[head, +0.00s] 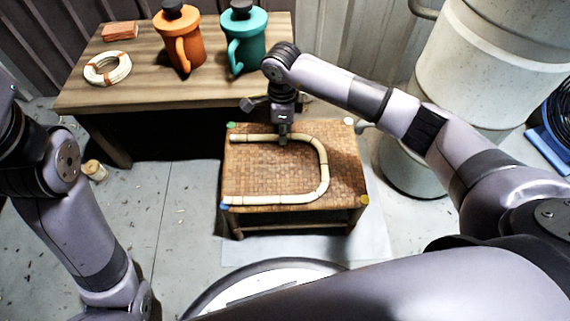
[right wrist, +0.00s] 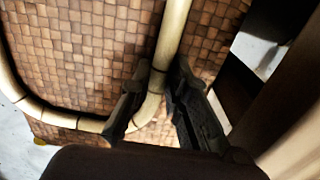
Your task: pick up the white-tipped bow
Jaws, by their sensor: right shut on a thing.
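A pale U-shaped cane bow (head: 322,165) lies on the woven top of a stool (head: 270,170), its two ends pointing left in the head view. The ends look pale, but a white tip is not clear. My right gripper (head: 283,138) points down over the bow's far arm and is shut on it. In the right wrist view, the dark fingers (right wrist: 157,88) stand on either side of the bow (right wrist: 172,35). The bow appears to rest on the weave still. My left gripper is outside the views.
Coloured dots mark the stool's corners. A wooden table (head: 150,85) behind holds an orange jug (head: 180,42), a teal jug (head: 243,40), a pale coil (head: 107,68) and a reddish block (head: 120,32). A large pale drum (head: 480,60) stands right. A small jar (head: 95,170) is on the floor.

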